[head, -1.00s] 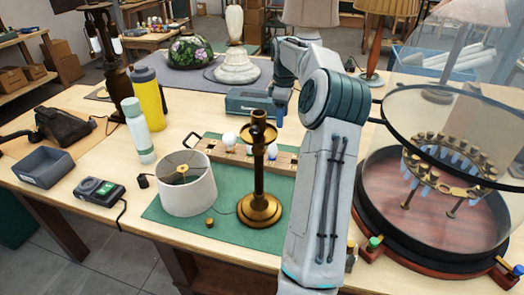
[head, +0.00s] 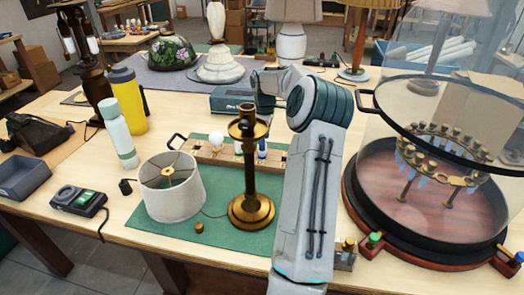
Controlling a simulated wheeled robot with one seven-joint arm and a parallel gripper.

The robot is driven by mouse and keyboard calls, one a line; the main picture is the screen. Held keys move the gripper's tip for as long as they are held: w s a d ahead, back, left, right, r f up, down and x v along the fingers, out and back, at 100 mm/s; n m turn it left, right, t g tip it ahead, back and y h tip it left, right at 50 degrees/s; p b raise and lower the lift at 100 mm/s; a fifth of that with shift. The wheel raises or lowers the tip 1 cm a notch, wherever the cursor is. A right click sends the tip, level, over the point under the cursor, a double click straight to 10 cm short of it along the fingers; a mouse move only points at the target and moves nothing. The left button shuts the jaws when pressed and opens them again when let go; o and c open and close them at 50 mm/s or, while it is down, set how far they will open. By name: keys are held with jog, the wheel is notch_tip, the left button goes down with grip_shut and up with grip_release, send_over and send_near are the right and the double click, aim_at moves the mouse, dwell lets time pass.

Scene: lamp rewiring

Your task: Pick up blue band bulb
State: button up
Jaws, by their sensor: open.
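A wooden bulb rack (head: 200,153) lies at the back of the green mat. A round white bulb (head: 216,140) stands at its left. A small bulb with blue on it (head: 262,149), which looks like the blue band bulb, stands upright in the rack just right of the brass lamp stand (head: 250,180). A further pale bulb (head: 238,147) is partly hidden by the stand. My arm reaches in from the front right, and its wrist bends down above and behind the stand. I cannot make out my gripper's fingers there.
The brass stand rises in front of the rack. A lampshade (head: 172,188) stands at the mat's left, with a bottle (head: 118,135) behind it. A glass-walled round case (head: 430,200) fills the right. A blue-grey box (head: 232,101) is behind the rack.

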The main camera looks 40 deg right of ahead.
jog(key=shift+w+a+f+p, duration=0.1)
jog(key=shift+w+f+p, duration=0.1)
jog(key=shift+f, duration=1.05)
jog(key=shift+w+a+f+p, duration=0.1)
jog(key=shift+w+f+p, duration=0.1)
jog(key=shift+f, duration=1.05)
jog(key=c, duration=1.1)
jog(key=shift+o, duration=0.2)
